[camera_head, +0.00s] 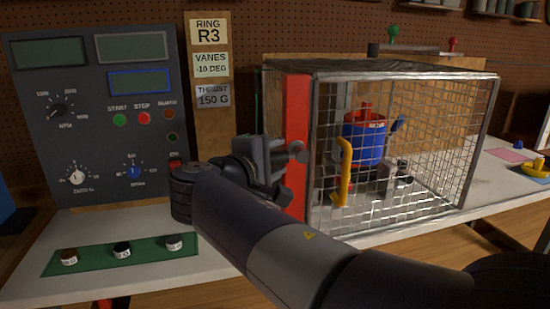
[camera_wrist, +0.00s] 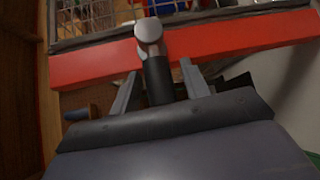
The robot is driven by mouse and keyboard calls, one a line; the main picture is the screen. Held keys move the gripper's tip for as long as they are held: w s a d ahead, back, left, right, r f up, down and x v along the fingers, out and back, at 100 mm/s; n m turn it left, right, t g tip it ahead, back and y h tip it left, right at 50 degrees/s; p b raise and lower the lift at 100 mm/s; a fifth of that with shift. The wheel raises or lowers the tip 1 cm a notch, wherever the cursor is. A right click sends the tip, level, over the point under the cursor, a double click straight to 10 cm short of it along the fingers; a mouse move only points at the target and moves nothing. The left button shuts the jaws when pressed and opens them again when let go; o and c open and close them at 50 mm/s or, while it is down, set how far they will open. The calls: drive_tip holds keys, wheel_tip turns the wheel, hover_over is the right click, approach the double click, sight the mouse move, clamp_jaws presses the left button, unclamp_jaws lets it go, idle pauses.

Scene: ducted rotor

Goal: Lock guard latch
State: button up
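The guard latch shows in the wrist view as a rounded light grey knob (camera_wrist: 149,32) with a dark shaft below it, in front of the red guard post (camera_wrist: 235,38). In the head view the grey knob (camera_head: 297,152) lies against the red post (camera_head: 297,120) at the left edge of the mesh guard (camera_head: 410,150). My gripper (camera_wrist: 160,82) is open, with one finger on each side of the dark shaft and a small gap to each. In the head view my gripper (camera_head: 268,155) is just left of the red post, and my arm hides the post's lower end.
A yellow handle (camera_head: 343,172) is on the mesh front; a blue and red rotor (camera_head: 365,138) is inside. A control panel (camera_head: 95,115) stands left, behind my wrist. A green strip (camera_head: 95,258) with three small weights lies at the front left of the bench.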

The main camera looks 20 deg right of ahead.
clamp_jaws()
drive_tip(key=shift+f, duration=0.1)
idle(0.4)
